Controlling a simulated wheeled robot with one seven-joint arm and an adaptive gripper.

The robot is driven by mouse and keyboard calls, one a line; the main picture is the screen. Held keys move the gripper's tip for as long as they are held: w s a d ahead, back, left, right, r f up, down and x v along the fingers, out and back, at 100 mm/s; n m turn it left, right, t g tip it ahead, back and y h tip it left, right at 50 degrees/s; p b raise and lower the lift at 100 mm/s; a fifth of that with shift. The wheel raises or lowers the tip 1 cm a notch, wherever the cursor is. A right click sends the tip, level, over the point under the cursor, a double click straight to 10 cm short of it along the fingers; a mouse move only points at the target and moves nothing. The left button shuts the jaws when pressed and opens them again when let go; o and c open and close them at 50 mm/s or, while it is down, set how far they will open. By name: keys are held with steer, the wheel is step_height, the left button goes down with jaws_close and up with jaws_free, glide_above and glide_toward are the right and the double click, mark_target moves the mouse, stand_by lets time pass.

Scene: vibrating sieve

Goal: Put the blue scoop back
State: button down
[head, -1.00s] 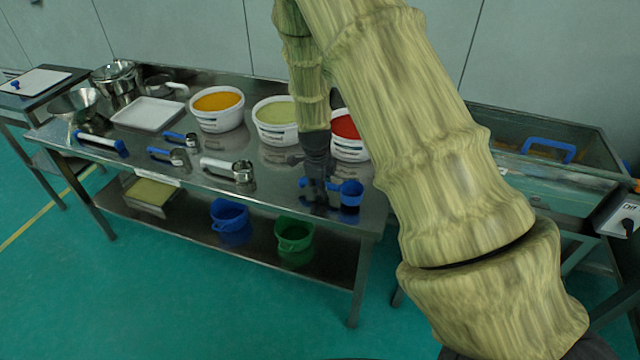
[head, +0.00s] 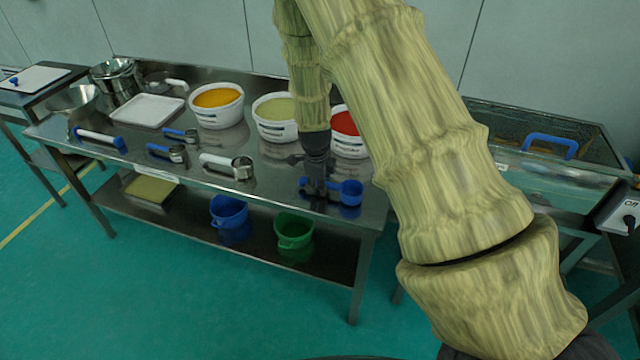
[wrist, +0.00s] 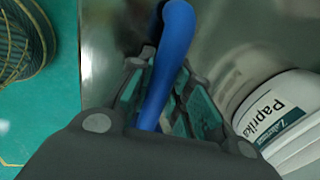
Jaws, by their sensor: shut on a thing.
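The blue scoop (head: 351,192) is at the front right part of the steel table (head: 270,202), with its cup to the right of my gripper. My gripper (head: 314,184) points down and is shut on the scoop's handle. In the wrist view the blue handle (wrist: 174,62) runs up between the teal finger pads of my gripper (wrist: 165,95); the cup is not visible there. The scoop is at or just above the tabletop; I cannot tell whether it touches.
Behind my gripper stand tubs of red (head: 345,124), pale green (head: 275,108) and orange (head: 217,97) powder. A steel scoop with a white handle (head: 228,165) and smaller blue-handled scoops (head: 167,152) lie left. Blue (head: 228,212) and green (head: 294,232) buckets stand on the lower shelf.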

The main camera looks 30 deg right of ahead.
steer(key=c, duration=0.8)
jaws_free()
steer(key=shift+o, duration=0.2)
steer(key=shift+r, duration=0.15)
steer(key=shift+r+p, duration=2.6)
steer(key=shift+r, duration=0.8)
